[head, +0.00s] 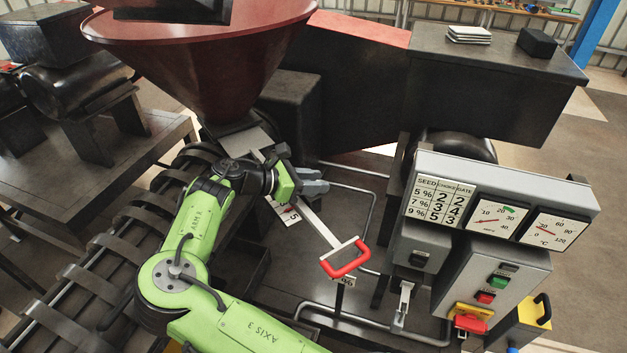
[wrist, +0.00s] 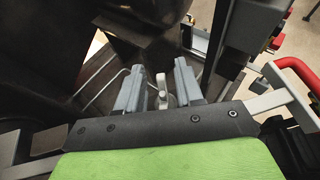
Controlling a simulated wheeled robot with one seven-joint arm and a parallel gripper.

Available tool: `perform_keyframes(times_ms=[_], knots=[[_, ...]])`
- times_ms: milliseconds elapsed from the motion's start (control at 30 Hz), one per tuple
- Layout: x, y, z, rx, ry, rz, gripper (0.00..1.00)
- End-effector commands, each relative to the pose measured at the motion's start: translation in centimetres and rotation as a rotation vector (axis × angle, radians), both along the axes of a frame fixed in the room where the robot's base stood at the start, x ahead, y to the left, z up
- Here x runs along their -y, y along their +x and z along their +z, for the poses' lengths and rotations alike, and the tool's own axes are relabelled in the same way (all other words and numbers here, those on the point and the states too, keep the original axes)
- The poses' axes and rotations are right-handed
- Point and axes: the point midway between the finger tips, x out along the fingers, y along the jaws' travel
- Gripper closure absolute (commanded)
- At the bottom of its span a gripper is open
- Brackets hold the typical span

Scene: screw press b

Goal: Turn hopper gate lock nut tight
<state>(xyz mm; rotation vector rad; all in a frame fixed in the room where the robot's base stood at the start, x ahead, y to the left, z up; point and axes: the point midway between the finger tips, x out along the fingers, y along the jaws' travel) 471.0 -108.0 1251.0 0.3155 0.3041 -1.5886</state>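My gripper (head: 314,182) is at the hopper's foot, beside the long flat bar of the gate slide. In the wrist view my gripper (wrist: 160,92) has its two grey fingers apart. A small pale metal piece with an upright tab, seemingly the lock nut (wrist: 162,88), shows between the fingers, with a gap visible on both sides. I cannot tell how deep between the fingertips it is. In the head view the nut is hidden by my gripper. The gate slide's red handle (head: 346,262) is below right of my gripper, and shows at the right of the wrist view (wrist: 300,75).
The dark red hopper (head: 200,60) stands above my arm. A control panel (head: 500,195) with a seed table and two gauges is at the right. Bent pipes (head: 372,215) run behind the gate handle. A numbered scale plate (head: 287,210) is partly hidden beneath my wrist.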

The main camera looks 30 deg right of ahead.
Motion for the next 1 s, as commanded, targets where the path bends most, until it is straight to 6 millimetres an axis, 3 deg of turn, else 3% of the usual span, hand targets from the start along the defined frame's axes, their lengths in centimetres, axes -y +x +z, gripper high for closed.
perform_keyframes(times_ms=[133, 367, 733, 1000], knots=[[-0.02, 0.00, -0.04, 0.000, 0.000, 0.000, 0.64], [-0.03, -0.01, -0.02, 0.000, 0.000, -0.001, 0.99], [0.00, 0.00, -0.02, 0.001, 0.000, -0.032, 1.00], [0.03, -0.06, -0.02, -0.001, -0.001, -0.182, 1.00]])
